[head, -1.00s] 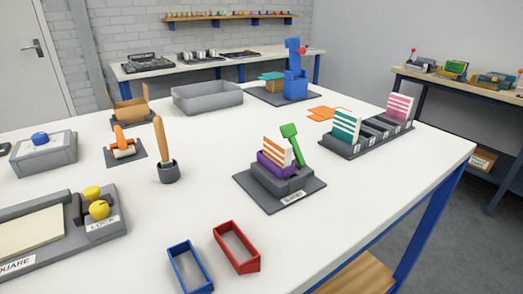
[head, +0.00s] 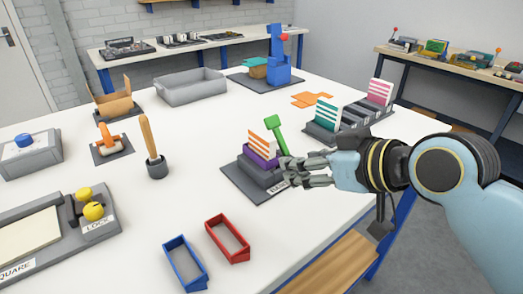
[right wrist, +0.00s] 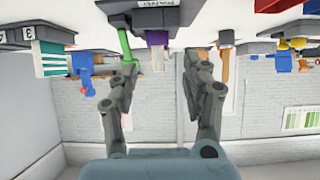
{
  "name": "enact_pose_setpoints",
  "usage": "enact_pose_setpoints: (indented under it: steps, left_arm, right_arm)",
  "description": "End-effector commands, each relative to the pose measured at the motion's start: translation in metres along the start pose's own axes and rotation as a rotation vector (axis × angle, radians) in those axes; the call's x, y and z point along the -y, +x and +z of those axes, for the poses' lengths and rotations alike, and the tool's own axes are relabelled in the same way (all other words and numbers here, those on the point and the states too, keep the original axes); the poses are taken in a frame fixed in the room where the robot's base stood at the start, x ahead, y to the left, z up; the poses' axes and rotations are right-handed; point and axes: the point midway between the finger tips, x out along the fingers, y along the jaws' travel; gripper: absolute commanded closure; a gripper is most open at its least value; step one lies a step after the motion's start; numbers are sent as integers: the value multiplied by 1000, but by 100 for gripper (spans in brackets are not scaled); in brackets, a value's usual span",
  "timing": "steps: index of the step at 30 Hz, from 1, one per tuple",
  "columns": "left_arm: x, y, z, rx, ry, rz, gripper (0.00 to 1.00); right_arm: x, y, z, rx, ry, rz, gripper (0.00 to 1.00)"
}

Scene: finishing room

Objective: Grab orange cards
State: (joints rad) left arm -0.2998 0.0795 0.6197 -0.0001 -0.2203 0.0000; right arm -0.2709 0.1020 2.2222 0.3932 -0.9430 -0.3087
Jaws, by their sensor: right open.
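Orange-and-white striped cards (head: 264,138) stand upright in a purple holder (head: 262,159) on a dark grey stepped base (head: 247,182), beside a green lever (head: 276,135). In the right wrist view, which is upside down, the purple holder (right wrist: 157,38) shows between the fingers, with the cards (right wrist: 158,60) below it in the picture. My right gripper (head: 292,172) is open and empty at the right side of the base. In the head view its fingers overlap the base's edge; I cannot tell whether they touch. My left gripper is not in view.
A grey rack (head: 350,117) with teal cards (head: 327,116) and pink cards (head: 379,92) stands behind my right arm. Flat orange pieces (head: 312,99) lie near it. Red (head: 229,240) and blue (head: 186,264) open trays sit at the front. A wooden-handled tool (head: 148,138) stands left.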

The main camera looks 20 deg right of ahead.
Motion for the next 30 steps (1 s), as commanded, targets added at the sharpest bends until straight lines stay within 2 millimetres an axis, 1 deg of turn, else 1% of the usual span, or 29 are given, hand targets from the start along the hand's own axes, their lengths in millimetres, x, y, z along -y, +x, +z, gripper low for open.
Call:
enact_pose_setpoints:
  steps: [1,3,5,7,12,19,24,27,30]
  left_arm:
    - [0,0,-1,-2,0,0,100]
    - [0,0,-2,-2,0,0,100]
    - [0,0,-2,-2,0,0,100]
    - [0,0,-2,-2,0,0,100]
    - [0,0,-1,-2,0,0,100]
    - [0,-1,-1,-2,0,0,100]
    - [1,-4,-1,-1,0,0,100]
    - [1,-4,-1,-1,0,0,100]
    - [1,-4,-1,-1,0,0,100]
  right_arm:
    - [-2,6,-14,-50,-4,-4,52]
    - [-4,11,-29,-105,-7,-7,52]
    - [-5,17,-37,-134,-7,-8,52]
    - [-6,27,-42,-148,-6,-8,52]
    - [-5,55,-46,-149,-6,-8,52]
    - [-5,75,-48,-146,-8,-8,52]
    - [-5,102,-50,-146,-7,-9,52]
    - [-5,115,-51,-146,-8,-8,52]
    - [-4,121,-52,-146,-9,-8,52]
